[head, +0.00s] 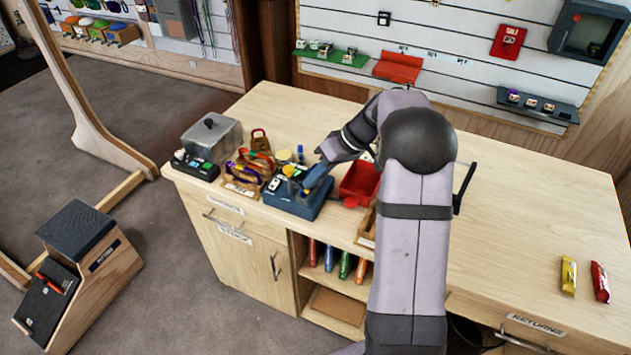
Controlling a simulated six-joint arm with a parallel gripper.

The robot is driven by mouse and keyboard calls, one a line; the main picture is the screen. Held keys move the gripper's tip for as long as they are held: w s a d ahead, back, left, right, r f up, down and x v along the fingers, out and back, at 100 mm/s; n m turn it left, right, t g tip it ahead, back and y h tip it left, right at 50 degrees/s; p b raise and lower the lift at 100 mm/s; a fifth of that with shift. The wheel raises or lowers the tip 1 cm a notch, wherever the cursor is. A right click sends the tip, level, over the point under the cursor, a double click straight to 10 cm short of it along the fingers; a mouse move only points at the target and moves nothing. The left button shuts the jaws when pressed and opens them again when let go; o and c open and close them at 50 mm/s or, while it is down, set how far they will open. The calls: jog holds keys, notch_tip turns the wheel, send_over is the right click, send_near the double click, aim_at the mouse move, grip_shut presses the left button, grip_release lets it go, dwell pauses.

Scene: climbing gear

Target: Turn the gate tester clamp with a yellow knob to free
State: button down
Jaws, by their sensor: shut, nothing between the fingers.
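The gate tester appears to be the blue box (304,209) on the bench, near its front edge. A small yellow knob (289,170) shows on top of it, towards the back left. Which way the clamp is turned is too small to tell. My gripper (310,184) is shut and empty, reaching down over the right part of the blue box, to the right of the yellow knob. Whether it touches the tester cannot be told. My wrist and arm hide part of the bench behind and to the right.
A red tray (360,181) stands close to the right of the tester. A wooden rack with carabiners (245,178), a dark device (195,165) and a lidded metal box (212,137) stand to the left. The bench top (520,215) is mostly clear on the right.

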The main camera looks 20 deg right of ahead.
jog(key=m+b, duration=0.1)
jog(key=s+a+t+b, duration=0.1)
jog(key=b, duration=0.1)
jog(key=shift+a+f+m, duration=0.2)
jog(key=shift+f+m, duration=0.1)
jog(key=shift+m, duration=0.1)
jog(key=shift+a+r, duration=0.2)
jog(key=shift+a, duration=0.05)
